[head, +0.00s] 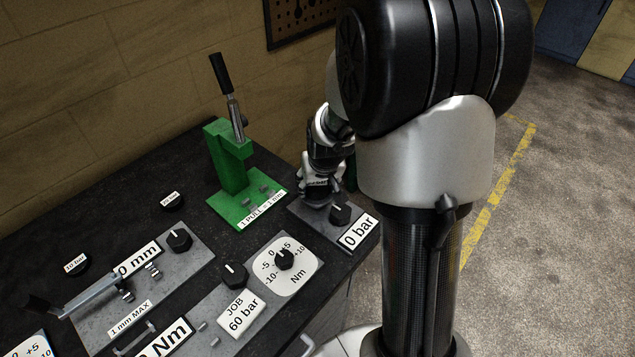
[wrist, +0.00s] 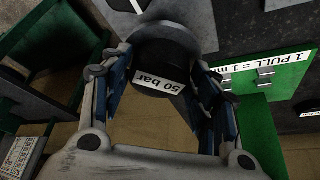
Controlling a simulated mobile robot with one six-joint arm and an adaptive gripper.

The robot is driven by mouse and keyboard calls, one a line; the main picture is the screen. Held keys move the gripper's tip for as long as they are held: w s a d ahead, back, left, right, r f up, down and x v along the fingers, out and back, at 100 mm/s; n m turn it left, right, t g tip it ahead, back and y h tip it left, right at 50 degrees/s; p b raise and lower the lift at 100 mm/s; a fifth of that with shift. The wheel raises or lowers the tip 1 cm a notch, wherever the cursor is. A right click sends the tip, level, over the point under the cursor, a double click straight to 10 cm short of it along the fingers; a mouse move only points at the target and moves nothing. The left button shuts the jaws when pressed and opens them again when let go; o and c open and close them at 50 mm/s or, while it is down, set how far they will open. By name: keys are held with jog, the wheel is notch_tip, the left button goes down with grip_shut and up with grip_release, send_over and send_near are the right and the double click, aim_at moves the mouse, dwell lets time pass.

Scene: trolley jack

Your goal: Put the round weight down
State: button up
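The round weight (wrist: 160,60) is a dark cylinder with a white "50 bar" label, seen in the wrist view between the two fingers of my gripper (wrist: 164,72). The fingers lie along its left and right sides and appear shut on it. In the head view my gripper (head: 320,188) is low over the back part of the grey plate with the "0 bar" sign (head: 358,232). The weight cannot be made out there. Whether its underside touches anything is hidden.
A green press (head: 228,160) with an upright black-handled lever stands just left of my gripper. Smaller dark weights, "20 bar" (head: 172,202) and "10 bar" (head: 76,264), sit on the black bench. A black knob (head: 340,214) is close in front of my gripper. Grey panels with knobs fill the front.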

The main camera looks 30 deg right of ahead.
jog(key=o, duration=0.3)
jog(key=shift+r, duration=0.25)
jog(key=s+a+r+n+p, duration=0.1)
jog(key=s+a+r+p, duration=0.1)
jog(key=s+a+r, duration=0.45)
jog(key=s+a+r+n+p, duration=0.1)
jog(key=s+a+r+p, duration=0.15)
jog(key=s+r, duration=0.7)
jog(key=s+a+r+n+y, duration=0.1)
jog(key=s+a+r, duration=0.3)
jog(key=s, duration=0.5)
jog(key=shift+a+r, duration=0.35)
jog(key=shift+a, duration=0.15)
jog(key=shift+s, duration=0.1)
